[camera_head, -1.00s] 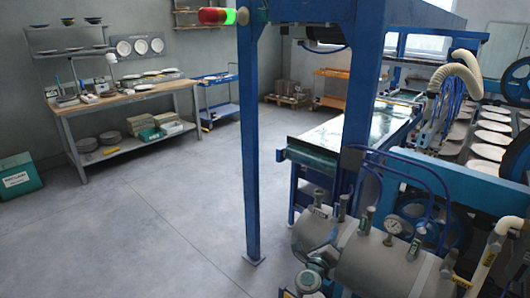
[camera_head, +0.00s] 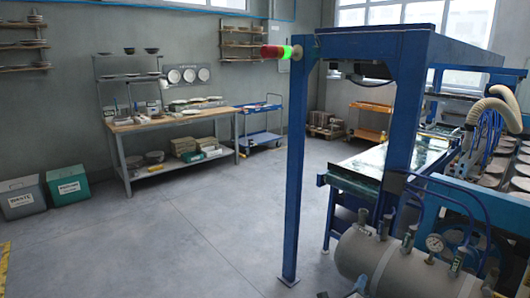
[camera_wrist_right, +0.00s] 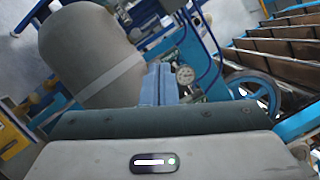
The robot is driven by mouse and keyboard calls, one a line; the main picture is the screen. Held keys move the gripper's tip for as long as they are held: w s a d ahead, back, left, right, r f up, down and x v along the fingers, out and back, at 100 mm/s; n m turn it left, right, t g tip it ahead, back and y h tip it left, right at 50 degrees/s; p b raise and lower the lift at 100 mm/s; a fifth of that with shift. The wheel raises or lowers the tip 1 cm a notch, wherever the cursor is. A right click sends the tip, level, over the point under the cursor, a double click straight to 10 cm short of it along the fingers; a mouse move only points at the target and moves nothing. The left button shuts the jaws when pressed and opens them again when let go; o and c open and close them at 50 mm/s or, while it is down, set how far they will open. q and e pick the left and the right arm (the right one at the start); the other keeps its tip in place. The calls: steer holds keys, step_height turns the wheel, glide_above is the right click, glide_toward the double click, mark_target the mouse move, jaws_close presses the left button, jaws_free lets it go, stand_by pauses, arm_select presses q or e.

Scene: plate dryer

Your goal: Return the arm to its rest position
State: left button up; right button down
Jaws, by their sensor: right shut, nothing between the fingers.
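My right gripper (camera_wrist_right: 160,84) shows in the right wrist view, with its two blue-grey fingers together in the middle and nothing held between them. It points toward the machine's grey tank (camera_wrist_right: 88,55), which fills the upper left of that view. A pressure gauge (camera_wrist_right: 185,74) appears just beyond the fingers. I cannot make out the right gripper clearly in the head view. My left gripper is in neither view.
In the head view, the blue machine frame (camera_head: 296,160), conveyor (camera_head: 372,165) and tank (camera_head: 385,262) occupy the right side. A workbench (camera_head: 175,122) stands by the wall, with green (camera_head: 68,185) and grey (camera_head: 22,197) bins to its left. The grey floor between (camera_head: 190,225) is clear.

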steer(key=s+a+f+n+g+y+b, duration=0.1)
steer(key=s+f+n+y, duration=0.35)
steer(key=f, duration=0.75)
steer(key=s+a+f+n+g+y, duration=0.1)
steer(key=s+f+n+y, duration=0.1)
steer(key=s+f+n, duration=0.85)
steer(key=s+a+f+n+g+y+b, duration=0.1)
steer(key=s+f+n+g+y, duration=0.2)
steer(key=f, duration=1.2)
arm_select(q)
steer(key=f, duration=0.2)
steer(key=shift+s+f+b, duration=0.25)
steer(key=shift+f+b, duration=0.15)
arm_select(e)
steer(key=s+d+f+n+g, duration=0.2)
steer(key=s+f, duration=0.4)
steer(key=s, duration=0.8)
steer(key=s+d+f+n+g, duration=0.1)
steer(key=s+f+n+g, duration=0.3)
steer(key=s, duration=1.1)
steer(key=s+d+f+n+g, duration=0.2)
steer(key=s+f+n, duration=0.4)
steer(key=s+f, duration=0.4)
steer(key=s+g+y, duration=0.1)
steer(key=s, duration=0.4)
steer(key=shift+s+d+f+n+g, duration=0.15)
steer(key=shift+s+d+n+g, duration=0.05)
steer(key=shift+d+n+g, duration=0.2)
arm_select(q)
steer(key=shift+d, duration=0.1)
